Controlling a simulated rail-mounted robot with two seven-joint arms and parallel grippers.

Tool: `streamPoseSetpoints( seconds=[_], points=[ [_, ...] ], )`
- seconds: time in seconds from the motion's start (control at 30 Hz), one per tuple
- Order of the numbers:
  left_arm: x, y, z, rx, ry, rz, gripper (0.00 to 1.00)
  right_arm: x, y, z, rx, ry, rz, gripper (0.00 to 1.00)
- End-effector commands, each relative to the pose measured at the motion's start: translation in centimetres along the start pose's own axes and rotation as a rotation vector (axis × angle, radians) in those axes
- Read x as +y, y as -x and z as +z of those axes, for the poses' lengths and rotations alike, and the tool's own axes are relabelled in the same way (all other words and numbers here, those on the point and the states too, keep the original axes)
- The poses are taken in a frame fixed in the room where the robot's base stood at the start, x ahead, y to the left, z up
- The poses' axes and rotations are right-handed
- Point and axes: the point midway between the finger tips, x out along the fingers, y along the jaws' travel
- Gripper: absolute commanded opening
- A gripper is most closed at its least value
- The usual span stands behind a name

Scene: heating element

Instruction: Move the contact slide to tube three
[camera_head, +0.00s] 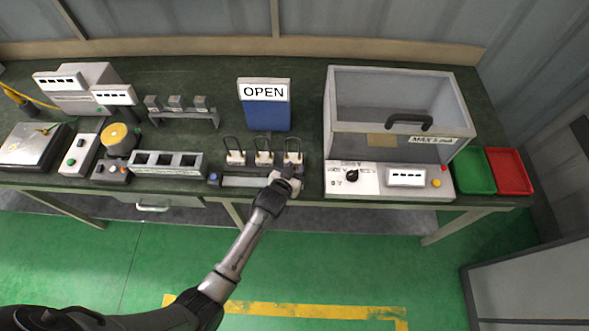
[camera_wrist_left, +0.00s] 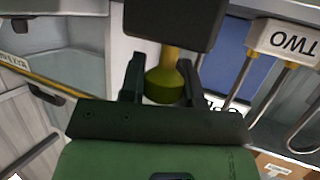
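Three white terminal blocks with looped tubes stand in a row at the middle of the bench: the left (camera_head: 235,157), the middle (camera_head: 263,158) and the right (camera_head: 292,158). A light slide rail (camera_head: 245,181) runs in front of them. My left gripper (camera_head: 287,176) is at the rail's right end, before the right block, and covers that part. In the left wrist view, the fingers (camera_wrist_left: 162,78) close in on both sides of a yellow-green knob (camera_wrist_left: 165,86) below a black block (camera_wrist_left: 175,22), apparently the contact slide. A block marked TWO (camera_wrist_left: 288,40) shows to the right. My right gripper is out of view.
A clear-fronted chamber (camera_head: 352,138) with a dial panel stands close to the right of my gripper. An OPEN sign (camera_head: 264,92) stands behind the tubes. A grey slotted block (camera_head: 150,170) lies left of the rail. Green (camera_head: 474,190) and red (camera_head: 512,190) trays lie far right.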

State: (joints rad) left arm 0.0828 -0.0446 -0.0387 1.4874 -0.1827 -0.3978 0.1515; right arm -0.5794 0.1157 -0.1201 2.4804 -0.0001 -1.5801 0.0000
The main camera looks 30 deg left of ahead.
Motion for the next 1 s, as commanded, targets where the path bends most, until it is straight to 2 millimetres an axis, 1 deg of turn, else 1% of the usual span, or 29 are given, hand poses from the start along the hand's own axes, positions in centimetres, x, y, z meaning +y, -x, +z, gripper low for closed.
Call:
streamPoseSetpoints(
  seconds=[0.03, 0.2, 0.27, 0.47, 0.57, 0.67, 0.77, 1.0],
  points=[
    [0.2, 0.0, 0.1, -0.001, 0.001, 0.004, 0.34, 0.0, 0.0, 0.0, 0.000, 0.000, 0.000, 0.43],
    [0.2, 0.0, 0.0, 0.000, 0.001, 0.003, 0.50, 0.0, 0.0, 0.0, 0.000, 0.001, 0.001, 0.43],
    [0.2, 0.0, 0.0, 0.000, 0.001, 0.003, 0.55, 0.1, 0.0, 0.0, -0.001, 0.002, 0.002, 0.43],
    [0.1, 0.0, 0.0, 0.000, 0.001, 0.002, 0.55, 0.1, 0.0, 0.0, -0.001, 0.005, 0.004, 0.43],
    [0.1, 0.3, 0.0, 0.000, 0.001, 0.002, 0.55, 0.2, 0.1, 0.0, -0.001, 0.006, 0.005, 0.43],
    [0.1, 1.3, 0.0, -0.001, 0.001, 0.002, 0.55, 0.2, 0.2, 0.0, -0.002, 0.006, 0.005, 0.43],
    [0.1, 3.0, 0.0, -0.001, 0.002, 0.002, 0.55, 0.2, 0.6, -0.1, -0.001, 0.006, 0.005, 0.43],
    [0.1, 7.9, 0.0, -0.002, 0.002, 0.003, 0.55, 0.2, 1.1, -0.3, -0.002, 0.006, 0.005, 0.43]
  ],
)
